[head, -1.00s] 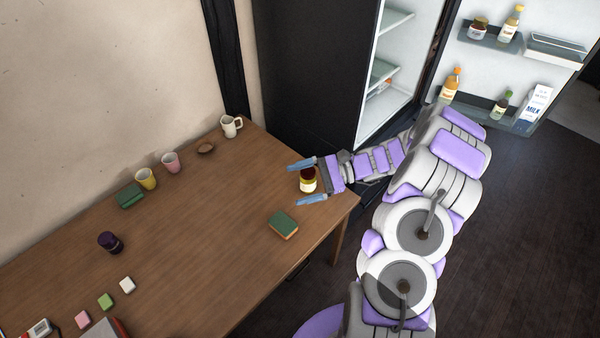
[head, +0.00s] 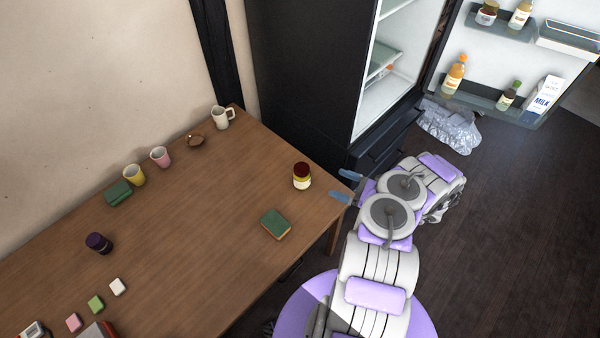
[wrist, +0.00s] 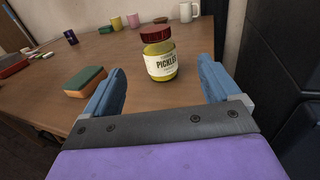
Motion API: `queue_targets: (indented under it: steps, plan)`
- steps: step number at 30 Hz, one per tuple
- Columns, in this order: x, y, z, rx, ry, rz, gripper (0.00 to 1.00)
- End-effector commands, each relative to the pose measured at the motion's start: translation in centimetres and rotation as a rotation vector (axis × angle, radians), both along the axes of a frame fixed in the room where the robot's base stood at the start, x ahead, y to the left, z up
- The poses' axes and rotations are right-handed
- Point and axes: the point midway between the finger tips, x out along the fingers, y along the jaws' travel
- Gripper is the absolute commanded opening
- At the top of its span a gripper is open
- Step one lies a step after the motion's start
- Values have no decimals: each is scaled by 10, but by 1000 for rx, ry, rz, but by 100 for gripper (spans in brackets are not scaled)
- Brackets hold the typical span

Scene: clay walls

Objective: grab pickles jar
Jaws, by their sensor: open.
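The pickles jar (head: 302,176) stands upright on the wooden table near its right end, with a dark red lid and yellow-green contents. In the wrist view the jar (wrist: 160,60) shows its "PICKLES" label, ahead of and between the lines of my two blue fingers. My gripper (wrist: 166,88) is open and empty, its fingers apart and short of the jar.
A green and orange sponge (head: 275,224) lies near the jar, left of my gripper in the wrist view (wrist: 86,81). Cups and a white mug (head: 221,118) stand along the wall side. The open fridge (head: 385,85) is behind the table's right end.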

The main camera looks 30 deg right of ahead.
Motion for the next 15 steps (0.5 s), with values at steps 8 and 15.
queue_targets:
  steps: [8, 15]
  plan:
    - [39, 30, -2, 4, 1, 5, 90]
    - [74, 56, -2, 6, 1, 5, 90]
